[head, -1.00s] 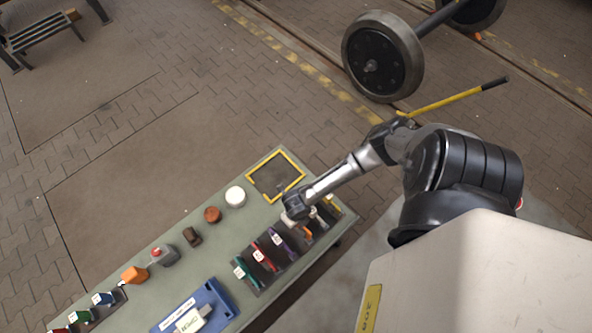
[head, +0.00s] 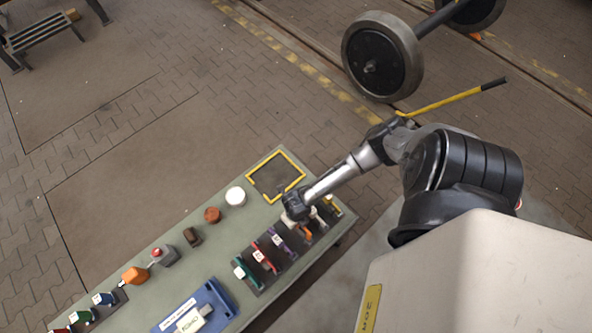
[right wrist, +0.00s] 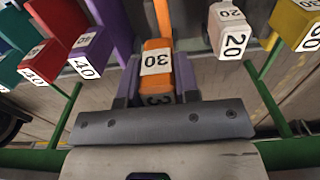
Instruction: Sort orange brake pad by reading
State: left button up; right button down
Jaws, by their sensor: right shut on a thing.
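The orange brake pad (right wrist: 157,60) carries a white label reading 30 in the right wrist view. My right gripper (right wrist: 157,85) is shut on it, with one finger on each side. In the head view my right gripper (head: 297,212) hangs over the rack, and the orange pad (head: 307,232) shows just beside it. Neighbouring pads in the rack are a purple pad (right wrist: 88,52) labelled 40, a red pad (right wrist: 45,62) labelled 40, a pale pad (right wrist: 228,30) labelled 20 and a yellow pad (right wrist: 298,25). A teal pad (head: 246,273) stands at the near end. My left gripper is out of view.

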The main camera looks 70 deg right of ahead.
jog(key=shift+f, duration=0.2)
jog(key=shift+f+b, duration=0.6)
jog(key=shift+f, duration=0.1)
jog(key=shift+f+b, duration=0.35)
jog(key=shift+f, duration=0.2)
dwell(0.9)
jog(key=shift+w+p, duration=0.1)
jog(key=shift+p, duration=0.25)
jog(key=shift+f+b, duration=0.3)
jog(key=shift+f, duration=0.1)
dwell(0.6)
jog(key=shift+f+b, duration=0.75)
jog(key=shift+f, duration=0.2)
dwell(0.5)
